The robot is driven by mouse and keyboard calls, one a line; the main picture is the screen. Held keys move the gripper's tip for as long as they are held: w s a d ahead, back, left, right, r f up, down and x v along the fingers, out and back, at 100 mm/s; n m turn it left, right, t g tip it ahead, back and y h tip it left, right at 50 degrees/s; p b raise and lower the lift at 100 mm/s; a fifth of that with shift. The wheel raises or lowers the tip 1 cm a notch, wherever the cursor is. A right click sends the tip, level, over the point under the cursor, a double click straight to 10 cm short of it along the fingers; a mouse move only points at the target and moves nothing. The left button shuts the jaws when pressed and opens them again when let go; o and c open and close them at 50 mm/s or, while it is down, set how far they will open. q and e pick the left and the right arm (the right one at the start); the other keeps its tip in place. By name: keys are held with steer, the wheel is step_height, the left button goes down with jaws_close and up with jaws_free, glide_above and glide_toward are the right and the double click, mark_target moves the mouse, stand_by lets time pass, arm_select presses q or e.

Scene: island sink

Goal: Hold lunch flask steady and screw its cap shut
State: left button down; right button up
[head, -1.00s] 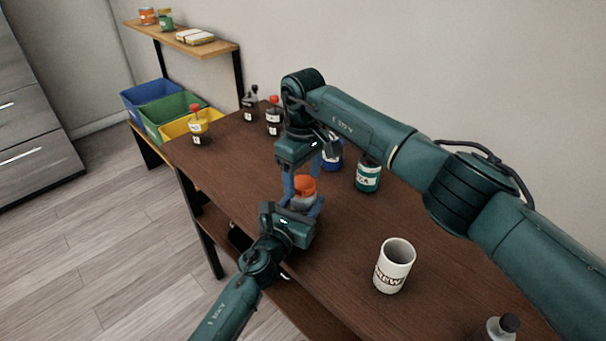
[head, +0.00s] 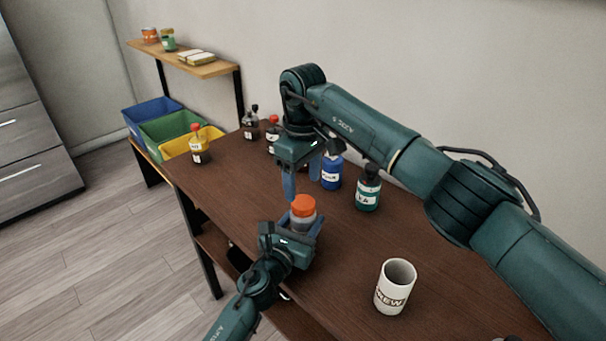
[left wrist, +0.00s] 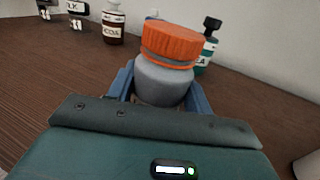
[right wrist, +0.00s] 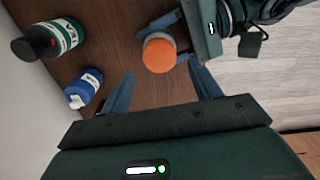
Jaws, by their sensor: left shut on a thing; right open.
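The lunch flask (head: 301,222) is a grey body with an orange cap (head: 303,205) on top, standing upright near the table's front edge. In the left wrist view the flask body (left wrist: 163,82) sits between the blue fingers, and its orange cap (left wrist: 172,41) looks slightly tilted. My left gripper (head: 300,232) is shut around the body. My right gripper (head: 302,182) is open and empty, above and behind the cap. In the right wrist view the cap (right wrist: 159,56) lies beyond the fingertips, apart from them.
A blue bottle (head: 331,173) and a green bottle (head: 368,190) stand behind the flask. A white mug (head: 394,288) stands at the right front. Sauce bottles (head: 199,146) stand at the far end, near coloured bins (head: 168,130). The table between flask and mug is clear.

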steer(key=n, duration=0.7)
steer(key=shift+r, duration=0.25)
steer(key=n, duration=0.4)
steer(key=shift+r, duration=0.15)
steer(key=n, duration=0.4)
steer(key=shift+a+r, duration=0.1)
steer(key=n, duration=0.6)
steer(key=shift+r+n, duration=0.2)
steer(key=shift+n, duration=0.2)
steer(key=n, duration=0.4)
steer(key=shift+r, duration=0.1)
steer(key=n, duration=0.4)
steer(key=shift+r+n, duration=0.15)
steer(key=shift+n, duration=0.25)
steer(key=n, duration=0.6)
steer(key=shift+r, duration=0.15)
steer(key=n, duration=0.6)
steer(key=shift+r+n, duration=0.15)
steer(key=shift+n, duration=0.25)
steer(key=n, duration=0.6)
steer(key=shift+r, duration=0.2)
steer(key=n, duration=0.7)
steer(key=shift+r+n, duration=0.15)
steer(key=shift+n, duration=0.15)
